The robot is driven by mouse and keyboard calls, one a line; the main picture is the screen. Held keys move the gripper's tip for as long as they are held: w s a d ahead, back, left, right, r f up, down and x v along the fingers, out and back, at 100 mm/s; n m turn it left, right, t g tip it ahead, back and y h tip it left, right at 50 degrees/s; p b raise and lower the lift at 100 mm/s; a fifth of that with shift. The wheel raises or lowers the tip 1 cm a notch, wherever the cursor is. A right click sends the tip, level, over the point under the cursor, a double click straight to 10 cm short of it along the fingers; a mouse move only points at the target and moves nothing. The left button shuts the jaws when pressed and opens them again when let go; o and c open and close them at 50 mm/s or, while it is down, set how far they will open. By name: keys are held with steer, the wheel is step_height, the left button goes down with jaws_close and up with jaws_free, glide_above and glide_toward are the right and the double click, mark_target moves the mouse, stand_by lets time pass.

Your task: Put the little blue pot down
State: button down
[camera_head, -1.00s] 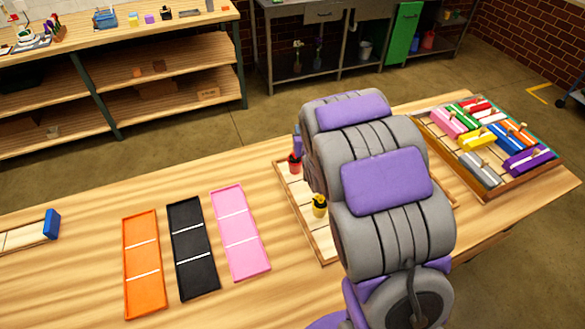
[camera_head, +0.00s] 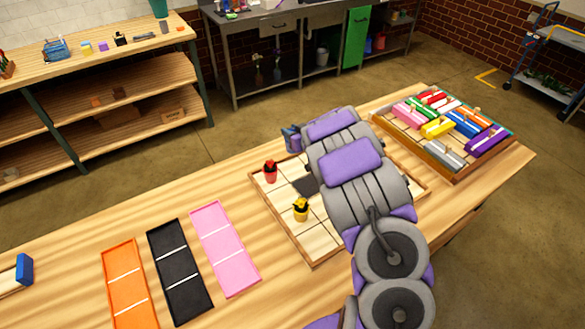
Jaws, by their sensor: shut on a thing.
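My gripper (camera_head: 292,139) is mostly hidden behind my own grey and purple arm, over the far edge of the tiled tray. Only a small bluish-purple part of it shows at the arm's left side. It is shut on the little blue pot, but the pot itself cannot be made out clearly. The shallow wooden tray (camera_head: 284,229) has pale square cells and one dark patch (camera_head: 305,187) beside my arm. A red pot (camera_head: 270,173) stands upright in its far left part. A yellow pot (camera_head: 301,211) stands upright nearer the front. My arm covers the tray's right part.
Orange (camera_head: 127,284), black (camera_head: 179,270) and pink (camera_head: 225,247) trays lie left of the wooden tray. A crate (camera_head: 455,176) of coloured blocks stands at the right. A blue block (camera_head: 24,269) is at the far left. Table between the pink tray and wooden tray is clear.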

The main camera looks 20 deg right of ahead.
steer(key=f, duration=0.2)
steer(key=f+b, duration=0.1)
steer(key=f, duration=0.1)
steer(key=d+f, duration=0.1)
steer(key=f, duration=0.1)
steer(key=shift+f+b, duration=0.3)
steer(key=shift+f, duration=0.1)
steer(key=f+b, duration=0.1)
steer(key=f, duration=0.2)
steer(key=shift+a+f, duration=0.2)
steer(key=shift+r, duration=0.1)
steer(key=c, duration=0.8)
jaws_free()
steer(key=shift+d, duration=0.1)
